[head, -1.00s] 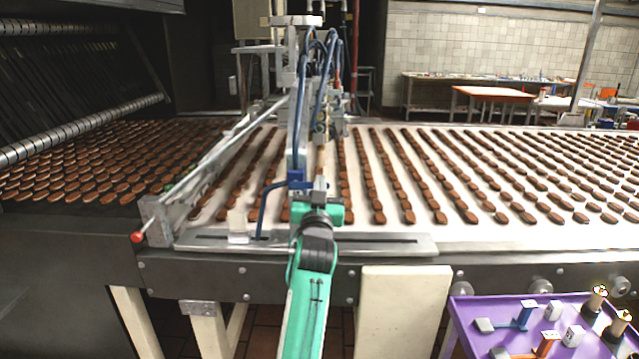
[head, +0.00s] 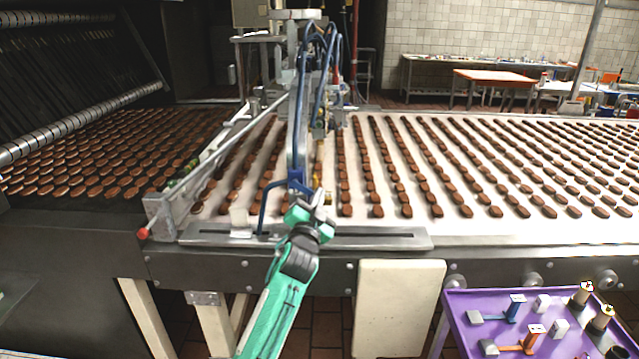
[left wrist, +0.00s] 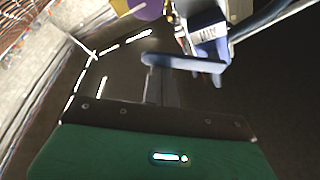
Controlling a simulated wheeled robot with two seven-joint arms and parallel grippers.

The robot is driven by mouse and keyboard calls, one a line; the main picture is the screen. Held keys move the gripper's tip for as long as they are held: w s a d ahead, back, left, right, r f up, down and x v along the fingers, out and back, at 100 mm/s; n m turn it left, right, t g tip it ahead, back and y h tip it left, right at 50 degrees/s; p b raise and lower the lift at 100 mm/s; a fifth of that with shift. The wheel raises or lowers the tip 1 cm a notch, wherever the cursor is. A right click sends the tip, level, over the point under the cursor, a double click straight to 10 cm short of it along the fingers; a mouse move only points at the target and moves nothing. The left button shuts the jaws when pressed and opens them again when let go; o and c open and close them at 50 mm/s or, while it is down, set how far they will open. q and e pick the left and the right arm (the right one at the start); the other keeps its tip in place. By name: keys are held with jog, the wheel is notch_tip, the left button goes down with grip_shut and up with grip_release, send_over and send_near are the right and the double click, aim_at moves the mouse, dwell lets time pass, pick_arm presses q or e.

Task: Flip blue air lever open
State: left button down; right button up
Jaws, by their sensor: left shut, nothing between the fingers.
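The blue lever (head: 297,185) is on the upright of the depositor frame above the conveyor, with a bent blue rod running down to its left. My left gripper (head: 318,201) is shut and empty, at the lever's lower right and very close to it in the head view. In the left wrist view a flat blue piece (left wrist: 185,62), which looks like the lever, lies just beyond my fingers. Whether they touch I cannot tell. The lever's right end is partly hidden by the gripper. My right gripper is not in view.
Rows of brown biscuits lie on the white conveyor (head: 460,225). Blue hoses (head: 297,130) run down the depositor frame. A slanted bar with a red end (head: 143,234) stands to the left. A purple tray (head: 460,312) with small parts is at the lower right.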

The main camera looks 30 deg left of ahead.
pick_arm(q)
jog(key=shift+s+a+f+m+g+h+p, duration=0.4)
jog(key=shift+a+f+m+h+p, duration=0.2)
jog(key=shift+m+p, duration=1.4)
jog(key=shift+s+a+f+m+g+h+p, duration=0.4)
jog(key=shift+a+f+m+h+p, duration=0.2)
jog(key=shift+m+p, duration=1.35)
jog(key=shift+s+a+f+m+g+h+p, duration=0.45)
jog(key=shift+a+f+m+p, duration=0.25)
jog(key=shift+m+p, duration=1.3)
jog(key=shift+w, duration=0.1)
